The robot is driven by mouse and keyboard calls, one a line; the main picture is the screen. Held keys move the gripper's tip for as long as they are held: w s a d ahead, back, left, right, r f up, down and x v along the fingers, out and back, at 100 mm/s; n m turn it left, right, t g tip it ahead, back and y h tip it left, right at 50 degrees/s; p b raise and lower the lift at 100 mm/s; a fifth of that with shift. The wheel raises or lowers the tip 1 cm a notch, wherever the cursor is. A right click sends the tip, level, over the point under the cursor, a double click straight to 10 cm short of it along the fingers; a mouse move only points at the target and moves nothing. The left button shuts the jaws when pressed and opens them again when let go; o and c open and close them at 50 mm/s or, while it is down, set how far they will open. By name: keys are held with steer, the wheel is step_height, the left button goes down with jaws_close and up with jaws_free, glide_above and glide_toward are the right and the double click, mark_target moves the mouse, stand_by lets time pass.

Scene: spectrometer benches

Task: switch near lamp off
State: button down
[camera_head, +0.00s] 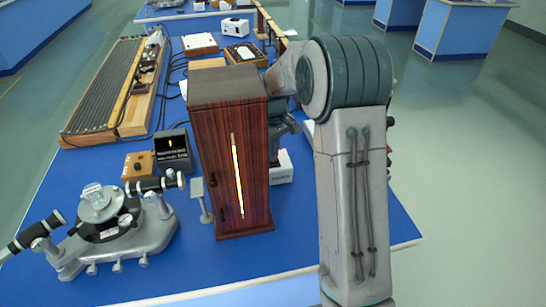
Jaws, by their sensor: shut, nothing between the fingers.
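The near lamp is a tall reddish-brown wooden housing (205,150) standing upright on the blue bench top. A narrow vertical slit in its front glows bright yellow-white, so the lamp is lit. A white box (281,170) with dark lettering stands just behind and right of the housing, partly hidden by it. I cannot make out a switch on it. My arm reaches in from the right, behind the housing. Dark parts of my gripper (274,150) show between the housing and the arm, above the white box. It is shut and empty; the fingertips are mostly hidden, so I cannot tell whether they touch anything.
A grey spectrometer (110,228) stands front left. A long ribbed apparatus (105,85) lies back left. The front right bench top is clear.

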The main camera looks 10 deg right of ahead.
steer(key=shift+f+b, duration=0.7)
steer(key=shift+f, duration=0.35)
stand_by(0.6)
steer(key=shift+r, duration=0.2)
steer(key=shift+r+p, duration=2.55)
steer(key=shift+r, duration=0.8)
steer(key=shift+r, duration=0.1)
step_height(320, 180, up, 7)
steer(key=m+p, duration=0.1)
steer(key=p, duration=0.1)
glide_above(274, 160)
steer(key=s+d, duration=0.2)
steer(key=s, duration=0.2)
steer(key=s+a+r+m+t+p, duration=0.1)
steer(key=s+r+m+t+p, duration=0.35)
steer(key=s+r, duration=1.1)
steer(key=s+a+r+p, duration=0.1)
steer(key=s+p, duration=0.4)
steer(key=s, duration=0.5)
steer(key=shift+m+g, duration=0.25)
steer(key=f+b, duration=0.4)
steer(key=shift+w+f, duration=0.2)
steer(key=shift+f, duration=0.2)
